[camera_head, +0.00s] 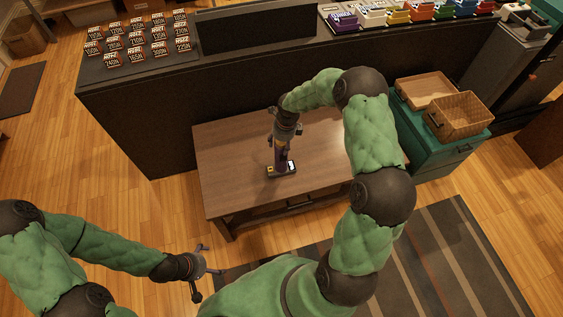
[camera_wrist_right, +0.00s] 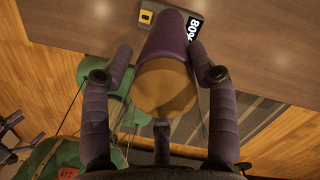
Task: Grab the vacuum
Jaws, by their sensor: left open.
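The vacuum (camera_head: 282,158) looks like a slim purple upright body with a dark foot bearing yellow and white patches, on the brown wooden table. In the right wrist view the vacuum (camera_wrist_right: 163,85) shows a round brown end and a purple side between my fingers. My right gripper (camera_head: 285,132) is at the vacuum's upper part; its fingers (camera_wrist_right: 160,52) lie on both sides of it. The right fingertip looks very close to the purple side and a narrow gap shows at the left; firm contact cannot be told. My left gripper (camera_head: 207,270) is open and empty, low, left of the table.
The wooden table (camera_head: 228,165) has bare top around the vacuum. Behind it stands a dark counter (camera_head: 140,120) with rows of small labelled items and coloured boxes. A green cabinet (camera_head: 440,155) with baskets is at the right. A striped rug (camera_head: 455,260) lies in front.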

